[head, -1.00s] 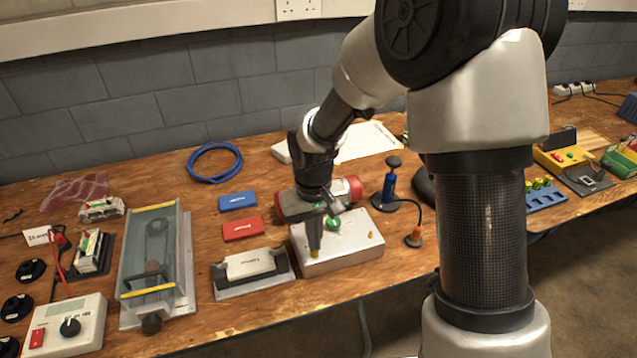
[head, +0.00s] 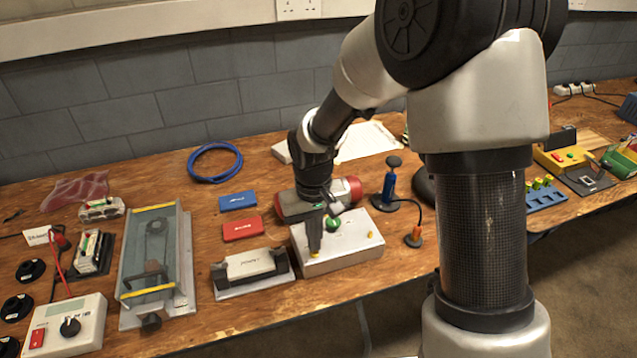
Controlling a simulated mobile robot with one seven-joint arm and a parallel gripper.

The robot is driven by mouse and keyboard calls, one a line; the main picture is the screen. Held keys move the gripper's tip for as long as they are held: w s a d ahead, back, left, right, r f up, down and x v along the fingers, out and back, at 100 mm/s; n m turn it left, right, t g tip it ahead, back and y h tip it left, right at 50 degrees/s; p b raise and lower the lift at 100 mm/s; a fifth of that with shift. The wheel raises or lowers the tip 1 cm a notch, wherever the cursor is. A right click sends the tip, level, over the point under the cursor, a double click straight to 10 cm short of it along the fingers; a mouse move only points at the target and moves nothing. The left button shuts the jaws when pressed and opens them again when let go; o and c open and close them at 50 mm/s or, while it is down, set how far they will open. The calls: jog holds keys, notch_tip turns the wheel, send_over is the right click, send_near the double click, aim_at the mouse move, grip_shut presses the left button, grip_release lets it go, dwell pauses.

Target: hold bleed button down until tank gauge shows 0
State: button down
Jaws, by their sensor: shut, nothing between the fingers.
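A pale box-shaped unit (head: 352,258) stands near the front edge of the bench. No gauge reading is legible.
A blue hand pump (head: 389,185) with a black hose stands right of the unit. A grey holder with a white block (head: 250,264) sits close on the left. Red (head: 242,228) and blue (head: 238,201) boxes lie behind it.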

jog(key=shift+f, duration=0.15)
jog(key=shift+f+b, duration=0.65)
jog(key=shift+f, duration=0.05)
dwell(7.2)
